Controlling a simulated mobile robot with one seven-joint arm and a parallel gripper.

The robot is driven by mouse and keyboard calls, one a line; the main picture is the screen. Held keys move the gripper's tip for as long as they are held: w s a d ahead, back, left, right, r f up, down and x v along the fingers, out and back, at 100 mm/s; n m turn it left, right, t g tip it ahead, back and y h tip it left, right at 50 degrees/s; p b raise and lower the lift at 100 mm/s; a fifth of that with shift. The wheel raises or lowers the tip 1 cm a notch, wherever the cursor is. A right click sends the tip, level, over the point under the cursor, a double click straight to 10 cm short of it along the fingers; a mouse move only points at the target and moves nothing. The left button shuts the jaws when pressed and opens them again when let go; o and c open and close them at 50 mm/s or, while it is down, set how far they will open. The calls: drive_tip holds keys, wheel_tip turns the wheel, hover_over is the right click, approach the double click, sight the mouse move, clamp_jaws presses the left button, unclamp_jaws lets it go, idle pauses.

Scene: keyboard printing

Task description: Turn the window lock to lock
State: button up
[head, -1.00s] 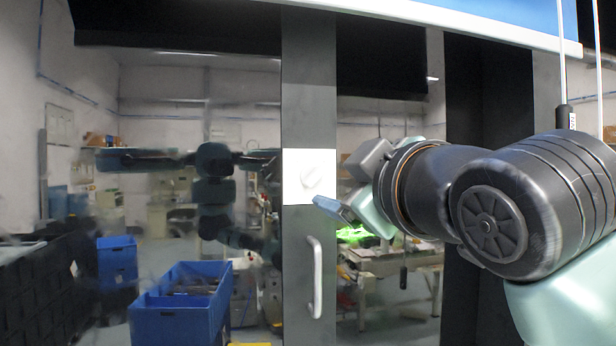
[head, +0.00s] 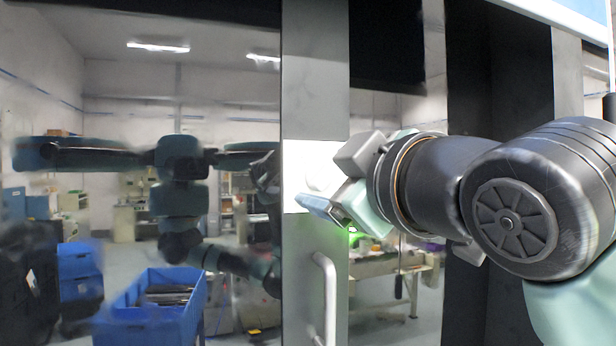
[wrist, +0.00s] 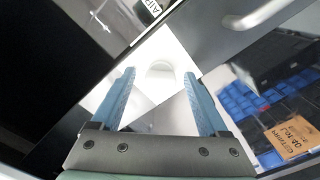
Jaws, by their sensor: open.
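The window lock is a white round knob (wrist: 159,68) on a white square plate (head: 303,160) fixed to the dark vertical window frame. In the head view my gripper (head: 330,190) is in front of the plate's right and lower part and hides much of the knob. In the wrist view my gripper (wrist: 160,76) is open, with its two blue fingers spread to the left and right of the knob. Nothing is held. I cannot tell whether the fingertips touch the plate.
A pale vertical handle (head: 326,290) is on the frame below the lock; it also shows in the wrist view (wrist: 262,12). Glass panes lie on both sides of the frame. Blue bins (head: 150,310) appear in the left pane.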

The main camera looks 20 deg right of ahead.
clamp_jaws()
drive_tip(key=shift+n, duration=0.3)
drive_tip(key=n+b, duration=0.2)
drive_tip(key=n, duration=0.1)
drive_tip(key=shift+f+n, duration=0.1)
drive_tip(key=shift+n, duration=0.2)
drive_tip(key=n+b, duration=0.1)
drive_tip(key=n, duration=0.3)
drive_tip(key=shift+n, duration=0.3)
drive_tip(key=n, duration=0.4)
drive_tip(key=shift+b, duration=0.35)
drive_tip(key=shift+n, duration=2.5)
